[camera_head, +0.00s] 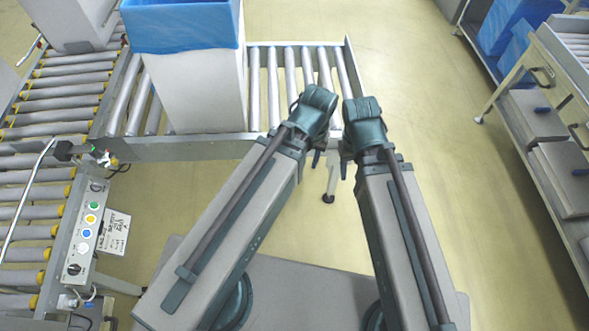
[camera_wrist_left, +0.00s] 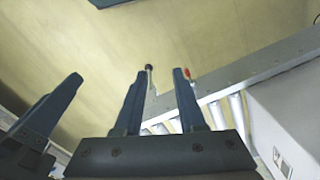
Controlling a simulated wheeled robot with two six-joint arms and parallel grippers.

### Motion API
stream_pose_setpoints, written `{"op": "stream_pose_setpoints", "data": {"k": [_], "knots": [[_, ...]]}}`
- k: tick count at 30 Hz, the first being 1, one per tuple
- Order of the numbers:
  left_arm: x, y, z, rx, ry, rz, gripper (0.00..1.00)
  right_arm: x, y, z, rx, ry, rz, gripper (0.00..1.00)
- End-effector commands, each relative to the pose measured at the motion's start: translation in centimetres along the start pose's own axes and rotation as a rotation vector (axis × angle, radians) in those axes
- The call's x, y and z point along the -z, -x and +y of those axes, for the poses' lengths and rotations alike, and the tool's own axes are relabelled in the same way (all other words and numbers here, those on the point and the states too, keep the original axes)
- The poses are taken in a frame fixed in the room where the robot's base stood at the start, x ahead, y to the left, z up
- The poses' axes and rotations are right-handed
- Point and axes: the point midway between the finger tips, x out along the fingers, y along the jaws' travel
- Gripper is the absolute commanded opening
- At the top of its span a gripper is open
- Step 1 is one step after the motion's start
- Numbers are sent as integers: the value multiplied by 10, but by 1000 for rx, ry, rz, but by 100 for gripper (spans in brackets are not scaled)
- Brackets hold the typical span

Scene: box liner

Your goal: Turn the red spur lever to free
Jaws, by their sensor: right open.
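The red spur lever (camera_wrist_left: 187,73) shows as a small red tip just beside the right-hand finger of my left gripper; most of it is hidden, and I cannot tell whether they touch. My left gripper (camera_wrist_left: 160,74) is open, its fingers apart at the metal conveyor rail. In the head view my left gripper (camera_head: 316,155) points down at the conveyor's right end, and I cannot make out the lever there. My right gripper (camera_head: 344,165) is open, close beside the left one; one dark finger, apparently its own, shows in the left wrist view (camera_wrist_left: 62,95).
A thin rod with a black knob (camera_wrist_left: 148,68) shows between the left fingers. A tall box (camera_head: 205,95) with blue liner (camera_head: 182,27) stands on the roller conveyor (camera_head: 290,75). A button panel (camera_head: 86,230) is at left, a shelf unit (camera_head: 545,120) at right.

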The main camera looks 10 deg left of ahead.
Motion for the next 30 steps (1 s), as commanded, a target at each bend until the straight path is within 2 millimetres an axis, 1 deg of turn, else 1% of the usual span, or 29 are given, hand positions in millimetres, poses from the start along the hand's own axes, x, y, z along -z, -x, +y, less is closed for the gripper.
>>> {"op": "stream_pose_setpoints", "data": {"k": [1, 2, 3, 5, 6, 8, 12, 14, 15, 18, 21, 24, 27, 30], "knots": [[10, -32, -4, -18, 114, 9, 39, 2, -31, -3, 0, 0, 0, 50], [15, -43, -7, -33, 196, 15, 39, 2, -42, -4, -1, 1, 0, 50], [22, -59, -12, -53, 315, 21, 39, 4, -58, -5, -1, 1, 0, 50], [34, -83, -19, -89, 504, 30, 39, 5, -81, -8, -2, 1, 0, 50], [41, -97, -25, -113, 632, 33, 39, 6, -95, -9, -2, 1, 0, 50], [52, -119, -33, -151, 822, 34, 39, 7, -117, -11, -3, 1, 0, 50], [76, -168, -57, -246, 1268, 22, 39, 10, -166, -15, -4, 2, 0, 50], [86, -188, -68, -289, 1457, 9, 39, 11, -187, -17, -5, 2, 0, 50], [93, -200, -76, -318, 1579, -3, 39, 12, -200, -18, -5, 2, 0, 50], [106, -229, -95, -389, 1863, -37, 39, 14, -230, -21, -6, 3, 0, 50], [117, -251, -112, -454, 2104, -78, 39, 15, -254, -23, -7, 3, 0, 50], [124, -266, -126, -506, 2287, -117, 39, 16, -270, -24, -8, 3, 0, 50], [129, -274, -136, -543, 2410, -149, 39, 17, -280, -25, -8, 3, 0, 50], [132, -278, -141, -563, 2479, -169, 39, 17, -284, -26, -8, 3, 0, 50]]}}
